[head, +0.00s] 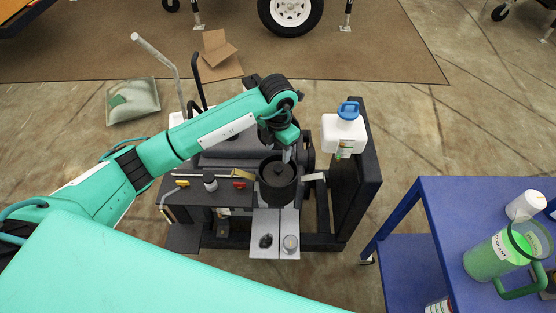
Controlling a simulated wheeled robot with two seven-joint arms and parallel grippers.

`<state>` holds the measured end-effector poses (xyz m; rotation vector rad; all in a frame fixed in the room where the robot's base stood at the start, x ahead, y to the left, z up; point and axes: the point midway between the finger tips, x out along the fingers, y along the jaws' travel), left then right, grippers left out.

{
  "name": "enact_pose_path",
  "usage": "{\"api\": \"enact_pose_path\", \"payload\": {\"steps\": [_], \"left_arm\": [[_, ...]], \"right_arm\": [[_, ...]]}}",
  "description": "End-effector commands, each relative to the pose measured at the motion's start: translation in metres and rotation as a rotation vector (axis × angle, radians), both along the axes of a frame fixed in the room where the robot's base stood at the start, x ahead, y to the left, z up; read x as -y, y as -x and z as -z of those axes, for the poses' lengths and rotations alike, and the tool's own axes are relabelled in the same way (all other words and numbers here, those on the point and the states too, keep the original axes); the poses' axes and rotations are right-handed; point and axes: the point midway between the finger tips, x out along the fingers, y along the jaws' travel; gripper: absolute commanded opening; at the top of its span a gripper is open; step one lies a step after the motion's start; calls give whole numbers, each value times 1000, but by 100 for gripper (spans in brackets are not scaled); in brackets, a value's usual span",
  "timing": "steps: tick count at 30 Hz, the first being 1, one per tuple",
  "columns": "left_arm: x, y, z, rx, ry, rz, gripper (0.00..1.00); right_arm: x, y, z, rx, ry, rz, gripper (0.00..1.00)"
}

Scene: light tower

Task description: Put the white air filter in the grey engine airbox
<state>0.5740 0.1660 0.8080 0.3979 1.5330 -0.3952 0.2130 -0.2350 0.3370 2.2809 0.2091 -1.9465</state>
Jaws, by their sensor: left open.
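My left gripper (287,154) points down just above the far rim of a dark round housing (279,180) on the engine stand. It is open; no object shows between its fingers, though they are small and partly hidden by my wrist. The housing is open at the top with a small knob at its middle; it looks like the airbox, dark grey to black. No white filter shows inside it. A white cylinder (525,205) lies on the blue cart at the right; I cannot tell whether it is the air filter. My right gripper is out of view.
A white bottle with a blue cap (345,132) stands right of the housing beside a black upright post (368,165). A green jug (492,258) stands on the blue cart (445,215). Grey plates (265,222) with small items lie in front of the housing.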

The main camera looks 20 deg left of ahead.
Motion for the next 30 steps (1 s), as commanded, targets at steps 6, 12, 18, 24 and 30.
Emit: {"api": "enact_pose_path", "payload": {"steps": [6, 12, 18, 24, 30], "left_arm": [[0, -1, -34, 1, 0, 0, 50], [0, 0, -44, 0, 1, 0, 50], [0, 0, -44, -1, 0, 0, 50], [0, 0, -44, -1, 0, 0, 50], [20, 8, -38, -7, 90, 26, 50]], "right_arm": [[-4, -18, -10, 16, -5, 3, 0], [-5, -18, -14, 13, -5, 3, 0], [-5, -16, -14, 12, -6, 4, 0], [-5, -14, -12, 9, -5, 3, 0], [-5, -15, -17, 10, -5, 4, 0]]}}
